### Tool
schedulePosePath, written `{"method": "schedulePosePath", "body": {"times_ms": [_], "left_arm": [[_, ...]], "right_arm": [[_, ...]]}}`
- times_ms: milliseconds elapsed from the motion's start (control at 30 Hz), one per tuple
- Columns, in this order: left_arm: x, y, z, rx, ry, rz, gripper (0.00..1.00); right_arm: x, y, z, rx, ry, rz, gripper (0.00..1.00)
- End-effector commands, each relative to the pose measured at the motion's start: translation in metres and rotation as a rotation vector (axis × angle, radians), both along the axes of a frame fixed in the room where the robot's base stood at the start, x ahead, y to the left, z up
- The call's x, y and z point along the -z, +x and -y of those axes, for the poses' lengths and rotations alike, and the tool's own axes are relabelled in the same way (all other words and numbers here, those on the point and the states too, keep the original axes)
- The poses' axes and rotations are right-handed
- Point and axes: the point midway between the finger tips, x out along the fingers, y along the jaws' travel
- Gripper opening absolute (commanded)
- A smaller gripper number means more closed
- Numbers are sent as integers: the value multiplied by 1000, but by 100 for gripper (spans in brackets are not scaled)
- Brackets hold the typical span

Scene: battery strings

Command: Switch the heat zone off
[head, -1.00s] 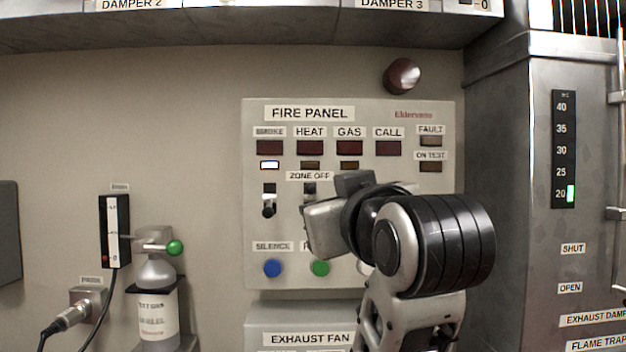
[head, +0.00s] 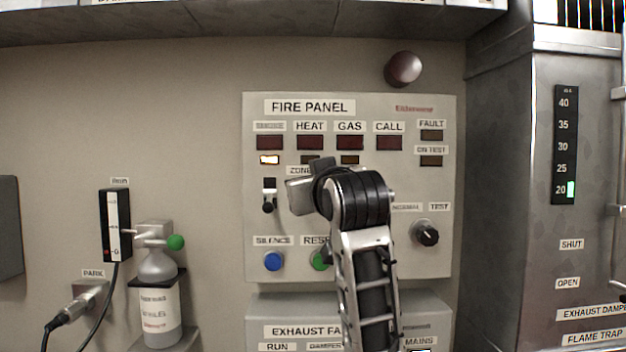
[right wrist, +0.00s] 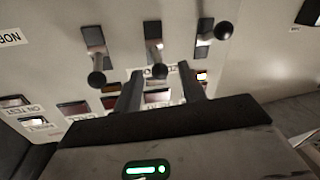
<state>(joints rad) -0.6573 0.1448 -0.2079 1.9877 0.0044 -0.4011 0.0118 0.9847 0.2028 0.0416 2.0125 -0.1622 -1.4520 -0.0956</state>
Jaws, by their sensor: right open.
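The fire panel (head: 350,265) is on the wall in the head view. Its HEAT lamp (head: 310,142) is dark. My right gripper (right wrist: 160,88) is open at the panel; in the head view my right arm hides the heat and gas switches. In the right wrist view, which sees the panel upside down, the heat switch (right wrist: 160,70) is the middle lever. Its knob shows between the two fingertips, slightly beyond them; I cannot tell if they touch. The gas lever (right wrist: 97,78) is to its left, tilted the same way. My left gripper is not in view.
The smoke switch (head: 268,206) points down, and the small lamp (head: 269,160) above it is lit. It is close beside my gripper. Below are the blue SILENCE button (head: 273,261) and a partly hidden green button (head: 320,260). A black rotary knob (head: 426,233) is at the right.

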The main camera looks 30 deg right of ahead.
Motion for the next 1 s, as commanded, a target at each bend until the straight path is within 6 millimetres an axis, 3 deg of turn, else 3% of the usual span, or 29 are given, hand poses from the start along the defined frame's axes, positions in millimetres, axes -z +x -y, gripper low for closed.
{"method": "schedulePosePath", "body": {"times_ms": [367, 400, 533, 567, 1000], "left_arm": [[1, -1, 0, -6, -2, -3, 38], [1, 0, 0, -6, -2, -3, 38], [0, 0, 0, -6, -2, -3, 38], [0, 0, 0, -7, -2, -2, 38], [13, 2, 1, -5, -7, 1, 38]], "right_arm": [[1, 8, 3, 0, 0, 0, 41], [1, 8, 3, 0, 0, 0, 38], [1, 7, 3, 0, 0, 0, 2], [1, 7, 3, 0, 0, 0, 0], [11, 6, 2, 1, -41, 64, 0]]}}
